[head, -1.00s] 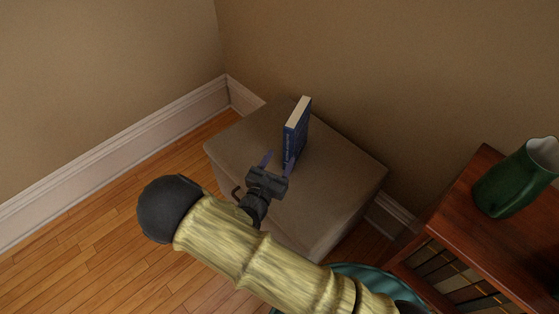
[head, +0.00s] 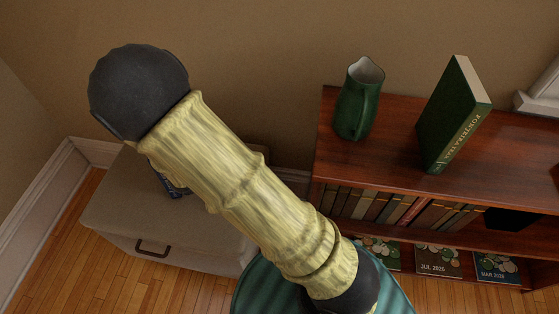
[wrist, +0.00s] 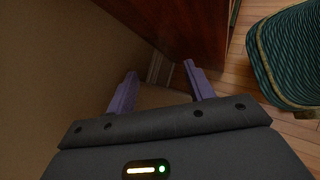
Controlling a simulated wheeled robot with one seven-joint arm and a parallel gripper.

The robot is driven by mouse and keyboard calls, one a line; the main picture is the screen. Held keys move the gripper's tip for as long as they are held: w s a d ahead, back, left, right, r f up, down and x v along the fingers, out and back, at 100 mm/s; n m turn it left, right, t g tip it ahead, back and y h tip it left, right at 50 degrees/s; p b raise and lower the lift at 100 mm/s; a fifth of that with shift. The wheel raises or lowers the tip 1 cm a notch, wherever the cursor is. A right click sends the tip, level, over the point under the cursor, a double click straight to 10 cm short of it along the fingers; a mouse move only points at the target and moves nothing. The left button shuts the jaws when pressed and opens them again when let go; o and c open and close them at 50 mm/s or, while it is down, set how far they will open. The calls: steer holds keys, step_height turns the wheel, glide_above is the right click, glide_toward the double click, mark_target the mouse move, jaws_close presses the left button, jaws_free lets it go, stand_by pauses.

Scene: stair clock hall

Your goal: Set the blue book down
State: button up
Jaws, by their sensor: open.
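The blue book (head: 172,188) is mostly hidden behind my arm in the head view; only a small dark blue part of it shows, over the top of the grey-beige storage box (head: 112,212). Its full pose cannot be seen now. My gripper (wrist: 158,85) shows in the wrist view with its two purple fingers apart and nothing between them. In the head view the gripper is hidden behind my arm. The book does not show in the wrist view.
A wooden bookcase (head: 400,157) stands right of the box, with a green jug (head: 356,100) and an upright green book (head: 452,118) on top. Its dark side (wrist: 185,25) is close ahead of my fingers. The wall (wrist: 45,70) is at left in the wrist view.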

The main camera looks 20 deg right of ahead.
steer(key=s+d+r+m+y, duration=0.2)
steer(key=r+m+y, duration=0.2)
steer(key=m, duration=0.4)
steer(key=s+d+r+m+y, duration=0.3)
steer(key=r+m+y, duration=0.2)
steer(key=m, duration=0.3)
steer(key=shift+r+y, duration=0.3)
steer(key=shift+r, duration=0.05)
steer(key=shift+d, duration=0.1)
steer(key=w+p+v, duration=0.3)
steer(key=p+v, duration=1.2)
steer(key=p, duration=0.1)
steer(key=w+r+p+v, duration=0.1)
steer(key=w+p+v, duration=0.2)
steer(key=p+v, duration=1.3)
steer(key=shift+w+r, duration=0.15)
steer(key=shift+r, duration=0.15)
